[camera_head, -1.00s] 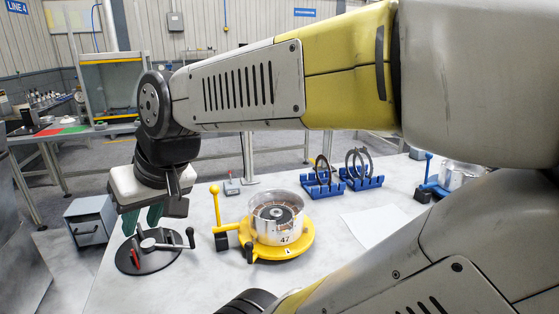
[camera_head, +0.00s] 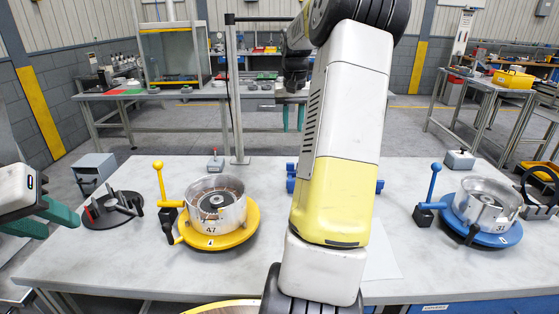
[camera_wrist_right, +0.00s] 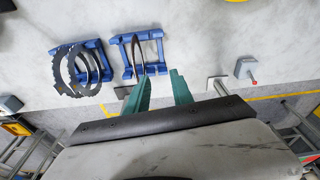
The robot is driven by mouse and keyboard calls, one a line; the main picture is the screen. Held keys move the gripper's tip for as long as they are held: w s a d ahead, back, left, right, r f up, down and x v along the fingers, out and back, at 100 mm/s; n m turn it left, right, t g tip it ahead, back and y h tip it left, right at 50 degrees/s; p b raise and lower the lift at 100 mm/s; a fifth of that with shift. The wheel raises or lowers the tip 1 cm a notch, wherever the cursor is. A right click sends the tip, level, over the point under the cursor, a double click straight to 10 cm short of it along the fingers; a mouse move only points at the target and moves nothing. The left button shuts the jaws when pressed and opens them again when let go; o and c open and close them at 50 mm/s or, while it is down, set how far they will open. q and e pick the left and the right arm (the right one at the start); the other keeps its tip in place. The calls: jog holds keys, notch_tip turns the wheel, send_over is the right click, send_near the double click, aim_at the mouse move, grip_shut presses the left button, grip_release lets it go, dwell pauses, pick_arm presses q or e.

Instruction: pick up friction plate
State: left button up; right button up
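In the right wrist view, a thin brownish ring (camera_wrist_right: 139,53), likely a friction plate, stands nearly edge-on in a blue rack (camera_wrist_right: 122,58). Larger dark toothed rings (camera_wrist_right: 76,72) stand in another blue rack (camera_wrist_right: 55,52) to its left. My right gripper (camera_wrist_right: 160,88) is open and empty, with its green fingers apart; the left finger shows just below the brownish ring. In the head view my right arm hides the rings and most of the racks. My left gripper (camera_head: 45,220) is open and empty at the far left, beside the table.
A silver drum numbered 47 (camera_head: 212,226) sits on a yellow turntable (camera_head: 240,236) with a yellow lever. Another drum (camera_head: 487,205) sits on a blue turntable (camera_head: 490,238) at right. A black round fixture (camera_head: 100,214) stands at left. The front table surface (camera_head: 150,265) is clear.

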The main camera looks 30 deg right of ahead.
jog(key=shift+m+g, duration=0.3)
jog(key=shift+m, duration=0.3)
jog(key=d+f, duration=0.1)
jog(key=d, duration=0.1)
jog(key=d+f, duration=0.3)
jog(key=d, duration=0.2)
jog(key=shift+w+f, duration=0.3)
jog(key=shift+f, duration=0.05)
notch_tip(320, 180, down, 7)
jog(key=shift+w+f, duration=0.1)
grip_shut()
dwell(0.4)
